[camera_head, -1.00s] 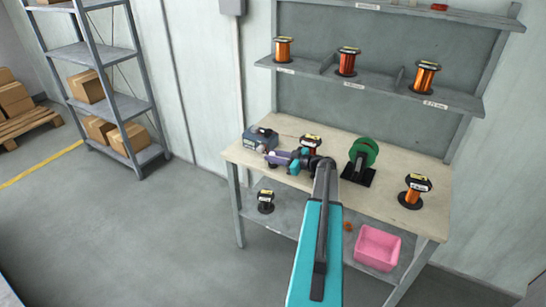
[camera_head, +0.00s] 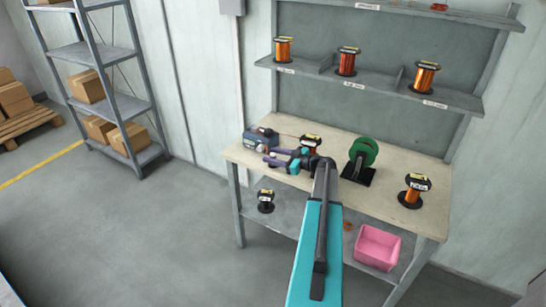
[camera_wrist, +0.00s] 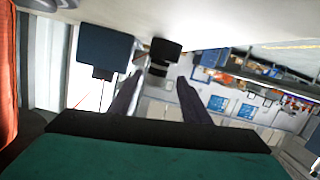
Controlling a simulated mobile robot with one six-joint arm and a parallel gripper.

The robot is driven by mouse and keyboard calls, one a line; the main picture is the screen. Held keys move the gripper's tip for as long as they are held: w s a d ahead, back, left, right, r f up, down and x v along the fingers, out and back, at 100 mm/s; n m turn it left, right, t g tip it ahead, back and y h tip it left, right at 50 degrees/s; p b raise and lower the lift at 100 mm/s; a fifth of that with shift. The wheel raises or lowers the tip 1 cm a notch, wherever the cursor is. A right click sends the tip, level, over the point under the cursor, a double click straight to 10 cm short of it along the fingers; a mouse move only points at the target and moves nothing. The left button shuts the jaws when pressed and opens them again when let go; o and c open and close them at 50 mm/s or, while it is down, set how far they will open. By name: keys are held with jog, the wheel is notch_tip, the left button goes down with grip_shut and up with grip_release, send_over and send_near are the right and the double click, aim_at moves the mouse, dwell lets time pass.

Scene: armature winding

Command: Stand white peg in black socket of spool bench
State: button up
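My gripper (camera_head: 271,157) is over the left part of the spool bench (camera_head: 408,236), with its two purple fingers spread apart. In the wrist view the fingers (camera_wrist: 157,95) are also apart, with nothing clearly held between them. A short black cylindrical thing (camera_wrist: 166,48) shows beyond the gap, against the pale surface at the top of that view. It has a pale band and darker parts below it. I cannot tell whether it is the black socket, or whether the band is the white peg. I cannot make out a white peg in the head view.
A blue-grey box-like device (camera_head: 260,138) stands at the bench's back left; a dark blue block (camera_wrist: 105,50) shows in the wrist view. A spool (camera_head: 310,143) stands behind my gripper. A green wheel on a black stand (camera_head: 363,153) and a copper spool (camera_head: 415,190) are farther right.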

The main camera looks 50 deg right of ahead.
jog(key=shift+s+a+f, duration=0.1)
jog(key=shift+s+f, duration=0.05)
jog(key=shift+f, duration=0.4)
jog(key=shift+s, duration=0.4)
jog(key=b+v, duration=0.1)
jog(key=v, duration=0.3)
jog(key=b+v, duration=0.1)
jog(key=v, duration=0.3)
jog(key=r+b+v, duration=0.1)
jog(key=v, duration=0.4)
jog(key=shift+w+d+r, duration=0.1)
jog(key=shift+w+d, duration=0.05)
jog(key=shift+d, duration=0.15)
